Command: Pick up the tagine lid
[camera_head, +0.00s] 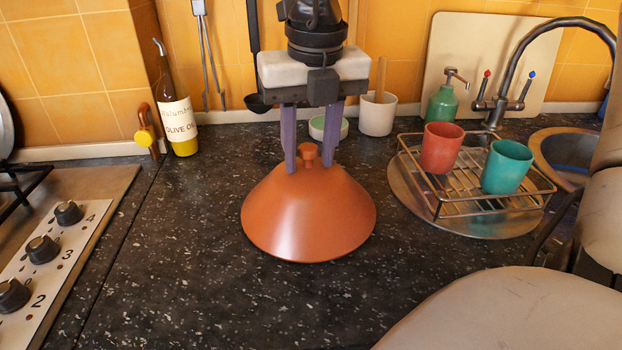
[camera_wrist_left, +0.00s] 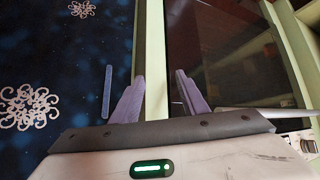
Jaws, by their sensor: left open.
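The tagine lid (camera_head: 308,215) is an orange-brown cone with a small knob (camera_head: 308,154) on top. It rests upright on the dark speckled counter in the middle of the head view. My right gripper (camera_head: 309,168) comes down from above, its two purple fingers on either side of the knob. The fingers are spread, with the knob between them and narrow gaps showing, so it looks open. My left gripper (camera_wrist_left: 160,82) shows only in the left wrist view. It is open and empty, away from the lid.
A wire rack (camera_head: 478,205) with a red cup (camera_head: 442,148) and a teal cup (camera_head: 507,167) stands right of the lid. An olive oil bottle (camera_head: 178,115) is at the back left. The stove panel (camera_head: 52,250) lies at left. The counter (camera_head: 190,255) around the lid is clear.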

